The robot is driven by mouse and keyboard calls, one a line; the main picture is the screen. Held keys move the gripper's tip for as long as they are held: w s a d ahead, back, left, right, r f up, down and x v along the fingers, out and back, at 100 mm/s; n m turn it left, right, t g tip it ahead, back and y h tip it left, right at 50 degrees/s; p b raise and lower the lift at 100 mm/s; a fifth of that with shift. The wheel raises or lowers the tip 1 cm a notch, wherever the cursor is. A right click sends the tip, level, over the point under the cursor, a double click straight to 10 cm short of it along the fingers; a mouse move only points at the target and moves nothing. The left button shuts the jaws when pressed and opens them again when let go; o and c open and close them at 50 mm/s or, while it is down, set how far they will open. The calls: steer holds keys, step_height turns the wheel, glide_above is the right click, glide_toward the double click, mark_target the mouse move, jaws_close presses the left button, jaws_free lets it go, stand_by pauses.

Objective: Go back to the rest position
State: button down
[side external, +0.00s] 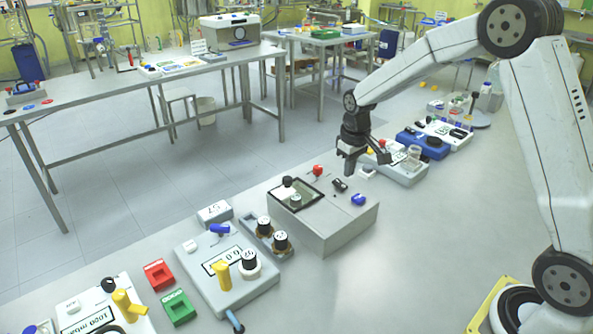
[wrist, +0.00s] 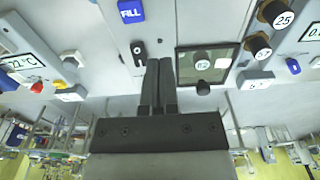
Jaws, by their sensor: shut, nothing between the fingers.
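My gripper (side external: 350,164) is dark and shut, with nothing between its fingers. In the side external view it hangs above the right rear edge of a grey box (side external: 335,232). In the wrist view the shut fingers (wrist: 160,65) point toward the box top, close to a black switch (wrist: 138,52). A blue button marked FILL (wrist: 131,11) and a dark-framed window (wrist: 222,62) with round knobs flank the fingers. I cannot tell from these views whether the fingertips touch the box.
A blue device (side external: 422,143) and other instruments stand behind my gripper. The bench is clear (side external: 430,250) right of the box.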

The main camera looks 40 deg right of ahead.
steer(key=s+a+t, duration=0.1)
steer(key=s+a, duration=0.3)
steer(key=s, duration=0.5)
steer(key=s+a+f+t, duration=0.1)
steer(key=s+a, duration=0.4)
steer(key=s, duration=0.4)
steer(key=shift+s, duration=0.3)
steer(key=shift+a, duration=0.1)
